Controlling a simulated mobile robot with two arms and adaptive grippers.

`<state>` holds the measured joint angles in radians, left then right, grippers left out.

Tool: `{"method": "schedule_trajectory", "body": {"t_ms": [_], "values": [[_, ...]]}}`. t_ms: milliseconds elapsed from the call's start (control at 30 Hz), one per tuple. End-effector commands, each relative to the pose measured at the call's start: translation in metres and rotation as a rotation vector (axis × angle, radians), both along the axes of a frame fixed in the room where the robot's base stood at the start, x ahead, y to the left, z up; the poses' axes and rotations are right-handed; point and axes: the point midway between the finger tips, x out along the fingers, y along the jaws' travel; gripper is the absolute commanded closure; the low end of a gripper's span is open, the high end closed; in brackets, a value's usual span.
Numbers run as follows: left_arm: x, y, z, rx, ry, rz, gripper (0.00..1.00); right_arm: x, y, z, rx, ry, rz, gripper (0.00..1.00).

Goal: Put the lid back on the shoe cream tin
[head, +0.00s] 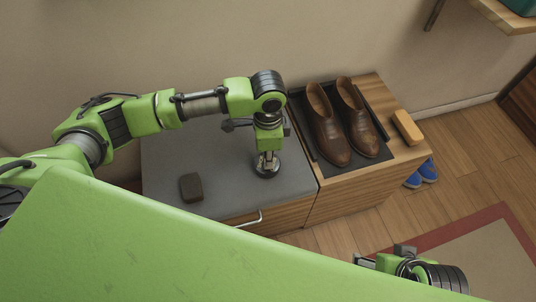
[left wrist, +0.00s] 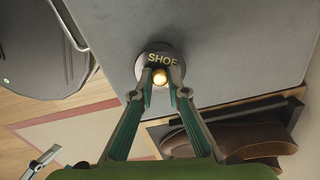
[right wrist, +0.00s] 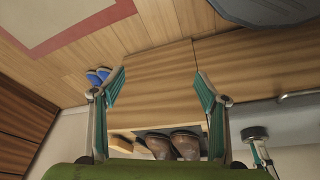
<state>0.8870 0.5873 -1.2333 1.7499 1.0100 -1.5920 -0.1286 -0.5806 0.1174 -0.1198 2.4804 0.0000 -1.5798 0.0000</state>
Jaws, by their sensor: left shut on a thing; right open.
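My left gripper (head: 267,158) points down over the grey bench top and is shut on the brass knob (left wrist: 159,76) of a dark round lid (left wrist: 157,57) lettered "SHOE". In the head view the lid and tin show as one dark round shape (head: 267,171) under the fingers. In the right wrist view the dark tin (right wrist: 255,132) stands on the bench with a pale band around it. I cannot tell whether the lid is fully seated. My right gripper (right wrist: 160,80) is open and empty, in front of the bench and away from the tin.
A dark block (head: 191,188) lies on the grey top (head: 222,140). Brown shoes (head: 330,135) stand on a black tray (head: 313,157) to the right, beside a wooden brush (head: 407,127). Blue shoes (head: 422,174) are on the floor. A drawer handle (head: 249,220) sticks out in front.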

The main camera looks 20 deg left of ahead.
Motion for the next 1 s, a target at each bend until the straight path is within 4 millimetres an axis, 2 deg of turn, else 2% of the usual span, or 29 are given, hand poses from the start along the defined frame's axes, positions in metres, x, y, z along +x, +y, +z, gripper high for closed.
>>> {"method": "schedule_trajectory", "body": {"t_ms": [533, 1000], "values": [[0.000, 0.000, 0.000, 0.000, 0.001, 0.001, 1.00, 0.001, 0.000, 0.001, 0.000, -0.001, 0.001, 0.33], [0.000, 0.000, 0.000, 0.000, 0.002, 0.001, 1.00, 0.006, -0.001, -0.011, -0.005, 0.006, 0.004, 0.33]]}}
